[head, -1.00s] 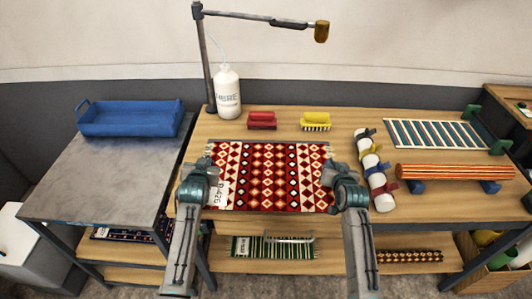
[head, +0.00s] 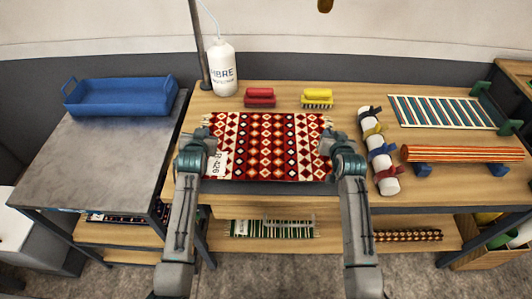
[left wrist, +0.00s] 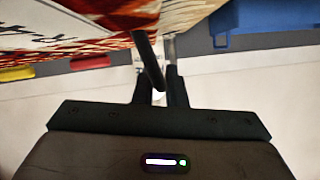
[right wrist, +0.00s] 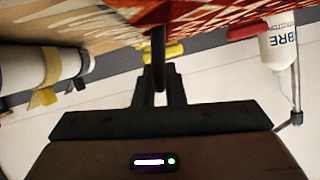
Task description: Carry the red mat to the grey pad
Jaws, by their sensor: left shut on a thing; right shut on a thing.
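The red mat (head: 265,145), patterned with diamonds and a white tag at its left, is spread flat between my grippers over the wooden table. My left gripper (head: 207,142) is shut on its left edge, and my right gripper (head: 328,145) is shut on its right edge. The mat also shows in the left wrist view (left wrist: 115,15) and the right wrist view (right wrist: 185,12). A dark grey strip (head: 265,188) shows below the mat's front edge. It may be the grey pad; the mat hides the rest.
Behind the mat stand a white bottle (head: 222,68), a red brush (head: 260,97) and a yellow brush (head: 317,97). A strapped white roll (head: 380,155) lies close to my right gripper. An orange striped roll (head: 465,154) lies farther right. The left metal bench (head: 100,160) is mostly bare, with a blue tray (head: 130,97).

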